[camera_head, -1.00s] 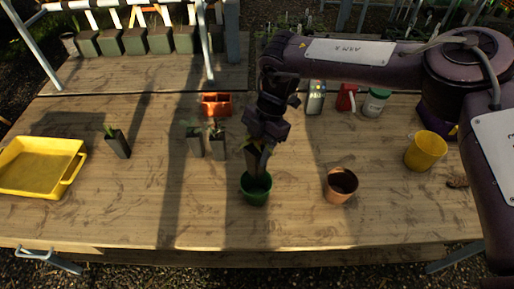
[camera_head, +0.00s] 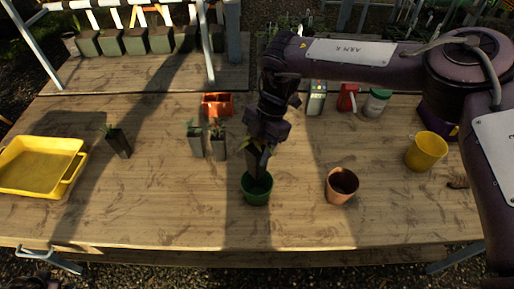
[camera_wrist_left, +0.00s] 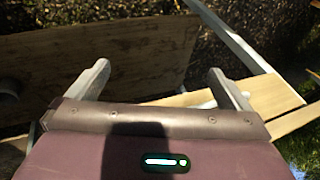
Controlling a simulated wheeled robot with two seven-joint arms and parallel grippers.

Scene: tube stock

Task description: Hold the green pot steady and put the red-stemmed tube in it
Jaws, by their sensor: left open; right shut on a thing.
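The green pot (camera_head: 257,190) stands upright on the table near the middle front. My right gripper (camera_head: 262,143) is shut on a dark tube with a plant (camera_head: 254,160), held tilted over the pot. The tube's lower end is at the pot's mouth; I cannot tell how far inside it is. The stem colour is mostly hidden by the gripper. My left gripper (camera_wrist_left: 160,80) is open and empty in the left wrist view, away from the pot. Two more dark tubes with seedlings, a left one (camera_head: 195,140) and a right one (camera_head: 218,143), stand left of the pot.
A lone dark tube (camera_head: 118,143) stands near the yellow tray (camera_head: 72,170) at left. A terracotta pot (camera_head: 341,187) is right of the green pot, with a yellow pot (camera_head: 427,150) farther right. An orange container (camera_head: 217,104) is behind.

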